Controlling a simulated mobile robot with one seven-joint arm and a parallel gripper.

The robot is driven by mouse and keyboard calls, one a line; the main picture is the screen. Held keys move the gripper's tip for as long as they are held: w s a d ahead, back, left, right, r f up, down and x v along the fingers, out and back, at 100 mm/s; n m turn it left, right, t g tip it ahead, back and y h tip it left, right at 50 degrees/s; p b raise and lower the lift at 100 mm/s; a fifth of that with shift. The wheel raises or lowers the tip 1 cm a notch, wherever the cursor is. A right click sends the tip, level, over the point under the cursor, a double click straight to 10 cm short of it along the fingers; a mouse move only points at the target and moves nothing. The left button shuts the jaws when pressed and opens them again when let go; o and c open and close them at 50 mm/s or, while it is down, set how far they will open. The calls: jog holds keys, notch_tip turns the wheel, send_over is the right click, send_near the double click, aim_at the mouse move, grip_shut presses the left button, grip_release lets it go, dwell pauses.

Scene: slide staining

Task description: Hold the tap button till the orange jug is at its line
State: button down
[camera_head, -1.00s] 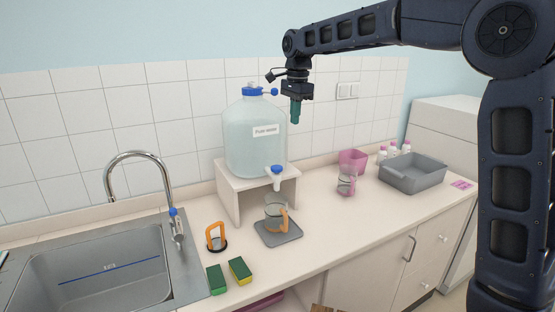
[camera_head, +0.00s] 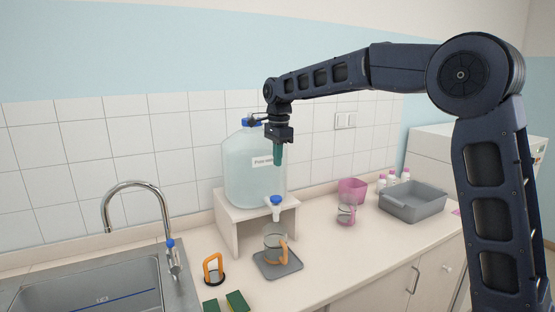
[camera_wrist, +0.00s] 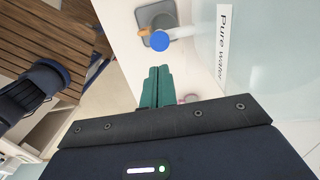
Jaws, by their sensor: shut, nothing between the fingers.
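The large clear water carboy (camera_head: 243,180) stands on a small white stand, with a label that reads "Pure water" in the wrist view (camera_wrist: 222,45). Its tap has a blue button (camera_head: 275,199), which also shows in the wrist view (camera_wrist: 159,41). The jug with the orange handle (camera_head: 275,243) stands upright on a grey mat (camera_head: 290,266) below the tap. Its water level and line are too small to tell. My gripper (camera_head: 278,163) is shut and empty, pointing down, above the tap button and apart from it. Its green fingers lie together in the wrist view (camera_wrist: 157,78).
A jug with a pink handle (camera_head: 346,213), a pink container (camera_head: 352,190) and a grey tub (camera_head: 414,205) stand to the right. An orange-handled thing (camera_head: 213,268), green sponges (camera_head: 237,301) and the sink (camera_head: 90,285) are to the left. The counter's front middle is clear.

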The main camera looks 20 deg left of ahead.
aim_at(276, 197)
notch_tip(276, 197, down, 11)
jog(key=shift+s+a, duration=0.1)
jog(key=shift+s, duration=0.05)
dwell(0.4)
